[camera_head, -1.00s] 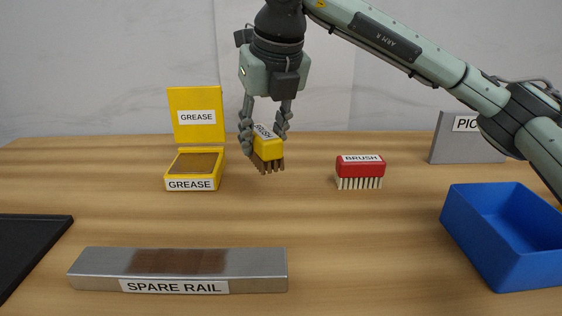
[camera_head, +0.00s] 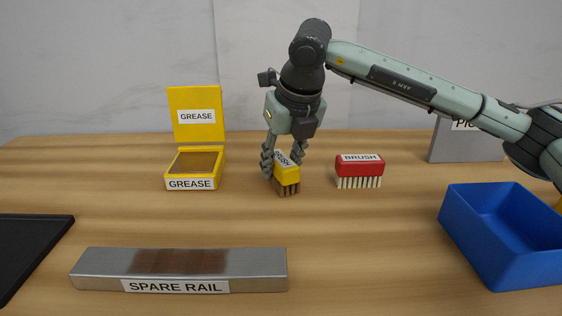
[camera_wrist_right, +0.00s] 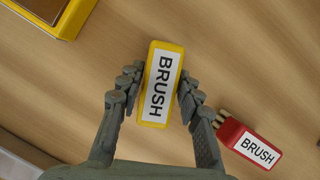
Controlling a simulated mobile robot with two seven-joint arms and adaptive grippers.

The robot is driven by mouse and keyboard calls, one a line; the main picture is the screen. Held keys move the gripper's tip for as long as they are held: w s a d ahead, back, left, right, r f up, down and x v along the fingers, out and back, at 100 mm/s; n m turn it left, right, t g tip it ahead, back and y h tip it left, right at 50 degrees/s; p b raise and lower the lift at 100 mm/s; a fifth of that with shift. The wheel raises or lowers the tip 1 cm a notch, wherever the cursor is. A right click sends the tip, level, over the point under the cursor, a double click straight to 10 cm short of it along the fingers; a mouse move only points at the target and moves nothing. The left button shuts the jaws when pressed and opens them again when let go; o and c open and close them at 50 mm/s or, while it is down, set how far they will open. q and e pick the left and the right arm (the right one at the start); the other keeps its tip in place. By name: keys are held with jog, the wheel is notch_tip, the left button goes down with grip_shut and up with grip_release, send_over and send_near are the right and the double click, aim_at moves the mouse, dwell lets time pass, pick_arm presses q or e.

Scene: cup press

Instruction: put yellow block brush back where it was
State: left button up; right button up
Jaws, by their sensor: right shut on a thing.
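My right gripper (camera_head: 284,157) is shut on the yellow block brush (camera_head: 287,176), whose brown bristles point down. The bristles are at or just above the table between the grease box and the red brush; I cannot tell if they touch. In the right wrist view the yellow brush (camera_wrist_right: 160,84) sits between the fingers of the right gripper (camera_wrist_right: 155,95), its "BRUSH" label facing the camera. My left gripper is not in view.
A red brush (camera_head: 359,170) stands just right of the yellow one. An open yellow grease box (camera_head: 194,183) is to the left. The spare rail (camera_head: 180,262) lies in front. A blue bin (camera_head: 480,238) stands at right, a dark tray (camera_head: 30,245) at left.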

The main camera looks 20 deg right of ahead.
aim_at(281, 158)
jog(key=shift+f, duration=0.1)
jog(key=o, duration=1)
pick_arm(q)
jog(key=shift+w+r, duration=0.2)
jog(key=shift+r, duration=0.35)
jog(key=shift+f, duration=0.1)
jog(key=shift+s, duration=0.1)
pick_arm(e)
jog(key=shift+r, duration=0.3)
jog(key=v, duration=0.2)
jog(key=shift+s+r, duration=0.15)
jog(key=shift+r, duration=0.2)
jog(key=v, duration=0.8)
jog(key=shift+b, duration=0.35)
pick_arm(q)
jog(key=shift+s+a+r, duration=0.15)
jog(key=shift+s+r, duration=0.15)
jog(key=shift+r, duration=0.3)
pick_arm(e)
jog(key=shift+s+r, duration=0.25)
jog(key=shift+r, duration=0.2)
